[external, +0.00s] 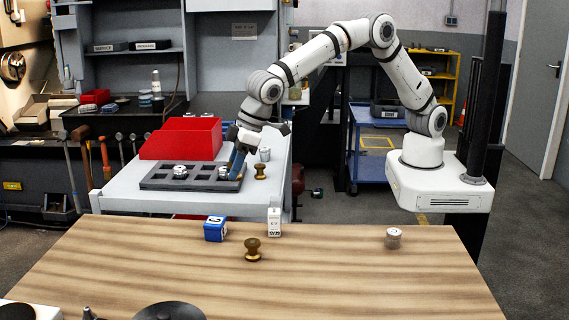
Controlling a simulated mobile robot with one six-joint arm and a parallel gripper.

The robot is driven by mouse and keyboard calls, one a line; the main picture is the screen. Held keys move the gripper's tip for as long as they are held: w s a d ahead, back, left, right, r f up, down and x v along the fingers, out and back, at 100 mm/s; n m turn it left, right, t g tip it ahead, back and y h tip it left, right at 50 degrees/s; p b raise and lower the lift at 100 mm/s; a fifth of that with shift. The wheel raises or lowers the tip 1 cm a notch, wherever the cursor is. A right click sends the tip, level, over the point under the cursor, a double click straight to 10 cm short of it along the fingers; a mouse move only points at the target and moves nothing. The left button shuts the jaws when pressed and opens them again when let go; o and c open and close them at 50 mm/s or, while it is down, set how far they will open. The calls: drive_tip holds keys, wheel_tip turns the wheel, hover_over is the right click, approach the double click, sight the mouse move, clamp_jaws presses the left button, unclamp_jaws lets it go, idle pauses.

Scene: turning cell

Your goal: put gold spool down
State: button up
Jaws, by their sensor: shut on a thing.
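My gripper (237,164) points down over the right end of a dark grey slotted tray (157,184) on the light grey table. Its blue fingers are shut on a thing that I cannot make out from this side. A gold spool (260,172) stands upright on the table just right of the fingers and looks apart from them. A second, darker gold spool (252,249) stands upright on the wooden table in front.
A silver part (180,171) sits in the tray. A red bin (182,138) stands behind it, and a grey cylinder (265,154) behind the gripper. The wooden table holds a blue block (215,228), a white box (274,222) and a small round part (393,238). Its right side is mostly clear.

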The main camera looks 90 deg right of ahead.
drive_tip(key=w+d+r+m+h+b, duration=0.15)
drive_tip(key=d+m, duration=0.25)
drive_tip(key=d, duration=1.3)
drive_tip(key=w+d+f+m+h, duration=0.1)
drive_tip(key=w+d+m+h, duration=0.3)
drive_tip(key=d, duration=1.3)
drive_tip(key=shift+m+y, duration=0.6)
drive_tip(key=shift+y, duration=0.35)
drive_tip(key=f, duration=0.1)
drive_tip(key=s+d+f, duration=0.1)
drive_tip(key=f, duration=0.1)
drive_tip(key=f+p, duration=0.1)
drive_tip(key=f, duration=0.1)
drive_tip(key=shift+s+d+f, duration=0.1)
drive_tip(key=shift+s+d, duration=0.05)
drive_tip(key=shift+d, duration=0.05)
drive_tip(key=shift+f+p, duration=0.35)
drive_tip(key=shift+f, duration=1.8)
drive_tip(key=shift+f, duration=0.15)
drive_tip(key=o, duration=1)
drive_tip(key=shift+c, duration=0.2)
